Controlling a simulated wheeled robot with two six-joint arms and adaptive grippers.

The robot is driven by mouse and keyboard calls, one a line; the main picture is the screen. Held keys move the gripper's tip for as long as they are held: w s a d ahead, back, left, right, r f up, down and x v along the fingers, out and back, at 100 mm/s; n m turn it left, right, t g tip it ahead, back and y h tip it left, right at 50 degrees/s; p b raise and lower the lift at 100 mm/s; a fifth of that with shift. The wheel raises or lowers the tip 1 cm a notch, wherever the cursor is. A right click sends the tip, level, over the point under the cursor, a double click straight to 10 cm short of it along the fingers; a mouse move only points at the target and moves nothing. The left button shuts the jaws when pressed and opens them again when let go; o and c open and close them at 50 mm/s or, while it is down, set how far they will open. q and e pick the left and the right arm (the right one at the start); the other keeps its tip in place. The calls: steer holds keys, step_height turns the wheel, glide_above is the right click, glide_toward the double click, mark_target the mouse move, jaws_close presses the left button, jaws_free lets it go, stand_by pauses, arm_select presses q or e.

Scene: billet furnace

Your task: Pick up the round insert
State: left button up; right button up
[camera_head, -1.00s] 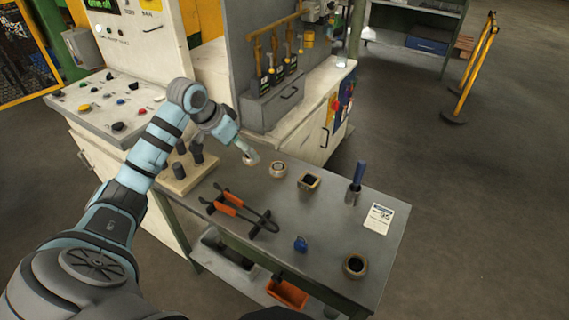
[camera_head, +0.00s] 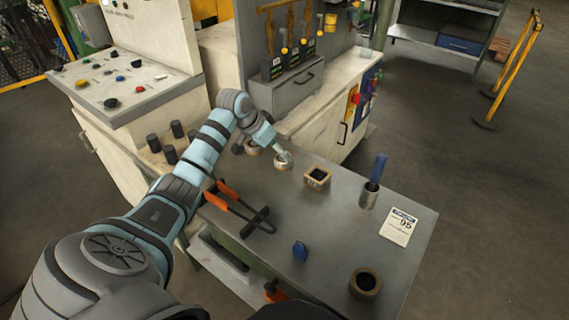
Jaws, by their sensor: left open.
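A round insert (camera_head: 284,165), a pale ring-shaped piece, stands on the grey metal table (camera_head: 330,225) near its back edge. My left gripper (camera_head: 281,154) reaches down from the left right at this insert and covers part of its top. Its fingers are small here, and I cannot tell whether they touch it. The gripper is open. Another round piece (camera_head: 251,148) is just left of it, partly hidden by my arm. A darker round insert (camera_head: 366,283) lies at the table's front right. A square insert (camera_head: 317,178) is to the right of the gripper. My right gripper is out of view.
Orange-handled tongs (camera_head: 240,207) lie in front of my left gripper. A blue-handled tool in a metal cup (camera_head: 371,185), a paper card (camera_head: 399,227) and a small blue item (camera_head: 300,251) are on the table. Dark pegs (camera_head: 171,154) stand at the left. The table's middle is clear.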

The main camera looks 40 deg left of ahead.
mark_target(282, 159)
arm_select(q)
steer(key=x, duration=0.2)
steer(key=b+x, duration=0.1)
steer(key=x, duration=0.2)
steer(key=shift+d, duration=0.25)
steer(key=shift+s+r, duration=0.1)
steer(key=c, duration=0.4)
jaws_close()
steer(key=shift+r, duration=0.2)
